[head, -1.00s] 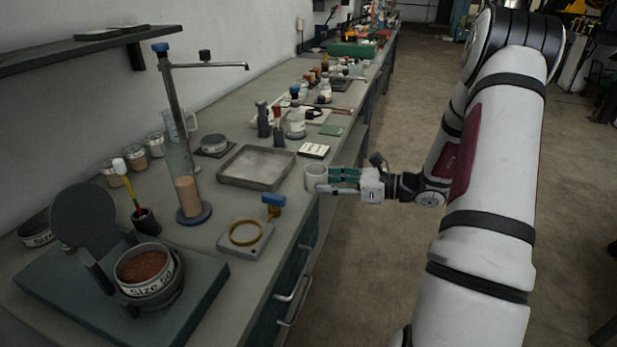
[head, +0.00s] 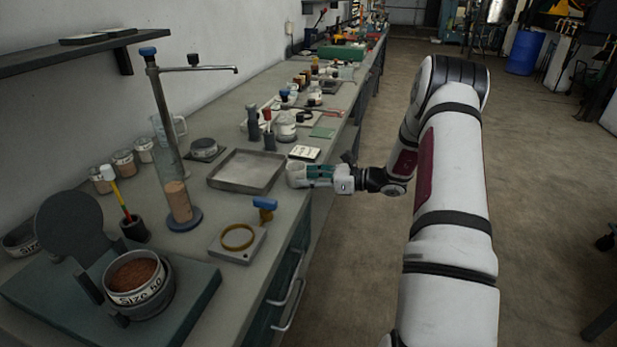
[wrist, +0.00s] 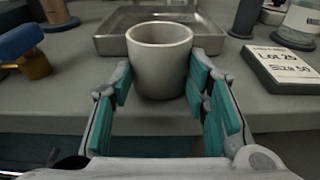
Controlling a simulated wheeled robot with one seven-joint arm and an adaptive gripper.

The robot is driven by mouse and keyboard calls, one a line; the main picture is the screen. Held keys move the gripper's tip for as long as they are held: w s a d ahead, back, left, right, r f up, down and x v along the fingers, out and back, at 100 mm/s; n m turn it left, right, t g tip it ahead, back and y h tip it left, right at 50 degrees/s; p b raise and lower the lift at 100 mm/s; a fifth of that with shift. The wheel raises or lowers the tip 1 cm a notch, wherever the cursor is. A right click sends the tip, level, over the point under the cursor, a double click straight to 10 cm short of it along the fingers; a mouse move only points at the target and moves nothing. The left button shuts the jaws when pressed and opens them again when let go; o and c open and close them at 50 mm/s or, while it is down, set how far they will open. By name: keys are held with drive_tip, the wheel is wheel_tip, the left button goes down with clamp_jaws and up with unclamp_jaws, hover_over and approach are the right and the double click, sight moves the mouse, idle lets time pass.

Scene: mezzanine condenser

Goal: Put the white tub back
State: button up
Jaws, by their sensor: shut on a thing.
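The white tub (head: 296,174) is at the front edge of the bench, near the metal tray's right corner. In the wrist view the tub (wrist: 160,58) is upright, with its open mouth facing up. My gripper (head: 308,175) is shut on the tub from the front, and its teal finger pads (wrist: 160,88) lie along the tub's two sides. I cannot tell whether the tub's base touches the bench top.
The shallow metal tray (head: 217,184) lies just behind the tub. A label card (head: 304,153) lies beyond it. A blue-handled tool (head: 264,205) and a plate with a yellow ring (head: 215,245) are nearer.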

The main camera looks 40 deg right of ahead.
drive_tip(key=o, duration=1.3)
drive_tip(key=shift+f, duration=0.1)
